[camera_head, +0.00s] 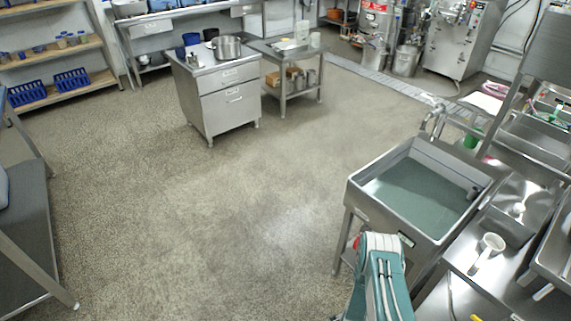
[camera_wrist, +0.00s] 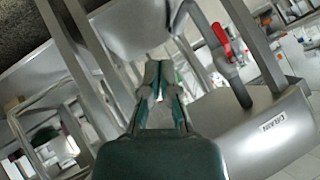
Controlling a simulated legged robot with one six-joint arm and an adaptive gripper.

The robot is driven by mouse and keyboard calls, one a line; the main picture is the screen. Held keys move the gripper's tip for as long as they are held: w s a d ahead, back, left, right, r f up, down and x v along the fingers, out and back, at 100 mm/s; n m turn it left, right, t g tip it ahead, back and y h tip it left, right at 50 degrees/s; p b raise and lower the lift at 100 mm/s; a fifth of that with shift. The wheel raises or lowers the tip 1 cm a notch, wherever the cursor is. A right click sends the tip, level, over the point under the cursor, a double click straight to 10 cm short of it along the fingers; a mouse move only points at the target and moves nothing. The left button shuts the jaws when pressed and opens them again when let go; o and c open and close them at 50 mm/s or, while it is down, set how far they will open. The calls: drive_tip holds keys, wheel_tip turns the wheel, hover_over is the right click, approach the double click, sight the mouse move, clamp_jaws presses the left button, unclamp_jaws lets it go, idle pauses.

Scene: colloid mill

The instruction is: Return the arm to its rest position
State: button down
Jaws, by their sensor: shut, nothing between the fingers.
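My gripper (camera_wrist: 160,68) shows in the wrist view with its two grey fingertips together and nothing between them. It points in among the steel frames and legs below or beside a steel basin. In the head view my teal and white arm rises at the bottom, right of centre, close in front of the sink (camera_head: 357,195). The gripper itself cannot be made out there.
A valve with a red handle (camera_wrist: 221,40) is right of my fingers in the wrist view, above a labelled steel box (camera_wrist: 240,128). A steel leg (camera_wrist: 75,60) is at left. A white scoop (camera_head: 488,250) lies right of the sink. Open floor (camera_head: 220,220) lies left.

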drive_tip(key=w+a+r+n+y, duration=0.1)
drive_tip(key=w+r, duration=0.3)
drive_tip(key=r, duration=0.6)
drive_tip(key=w+a+r+n+y, duration=0.15)
drive_tip(key=w+r, duration=0.35)
drive_tip(key=r, duration=0.5)
drive_tip(key=w+a+r+n, duration=0.15)
drive_tip(key=w+r, duration=0.25)
drive_tip(key=r, duration=0.7)
wheel_tip(320, 180, up, 12)
drive_tip(key=s+a+r+n+g, duration=0.1)
drive_tip(key=s+a+n, duration=0.1)
drive_tip(key=a, duration=0.1)
drive_tip(key=s+a+r+n+g+y, duration=0.1)
drive_tip(key=s+a+r+n+y, duration=0.15)
drive_tip(key=s+r, duration=1.2)
drive_tip(key=s+r+n, duration=0.1)
drive_tip(key=s+r, duration=0.1)
drive_tip(key=s, duration=0.4)
drive_tip(key=s+a+r+n+g, duration=0.1)
drive_tip(key=s+r, duration=0.2)
drive_tip(key=s, duration=0.4)
drive_tip(key=s+a+r+n+h, duration=0.1)
drive_tip(key=s+r+n, duration=0.1)
drive_tip(key=s, duration=0.4)
drive_tip(key=shift+s+a+r+g, duration=0.2)
drive_tip(key=shift+a+r+g, duration=0.1)
drive_tip(key=shift+r, duration=0.25)
